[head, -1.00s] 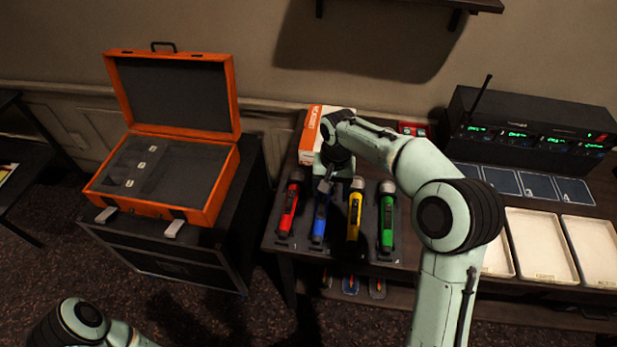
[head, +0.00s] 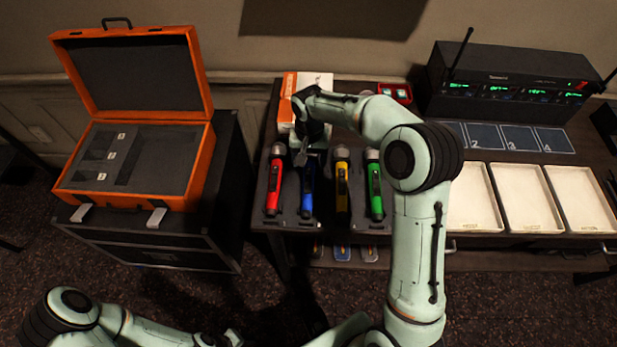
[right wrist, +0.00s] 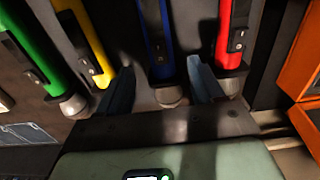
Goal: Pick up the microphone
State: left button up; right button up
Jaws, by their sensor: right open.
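Four microphones lie side by side in a dark holder on the desk: red (head: 274,183), blue (head: 308,190), yellow (head: 342,185) and green (head: 375,190). My right gripper (head: 303,158) is over the head end of the blue one and hides part of it in the head view. In the right wrist view, its two open fingers (right wrist: 163,88) straddle the blue microphone (right wrist: 155,42), with nothing gripped. The red microphone (right wrist: 232,40) is just beyond the right finger, and yellow (right wrist: 85,45) and green (right wrist: 30,50) are to the left. My left arm shows at the lower left; its gripper is not clearly visible.
An open orange case (head: 197,170) with a foam insert stands on a black cabinet (head: 150,245) at left. An orange-and-white box (head: 289,95) is behind the microphones. A receiver rack (head: 510,85), numbered dark pads (head: 517,139) and white trays (head: 525,198) are at right.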

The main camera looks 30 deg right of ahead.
aim_at(309, 168)
jog(key=f, duration=0.4)
jog(key=shift+w, duration=0.2)
jog(key=shift+r, duration=0.1)
grip_shut()
jog(key=shift+r, duration=0.15)
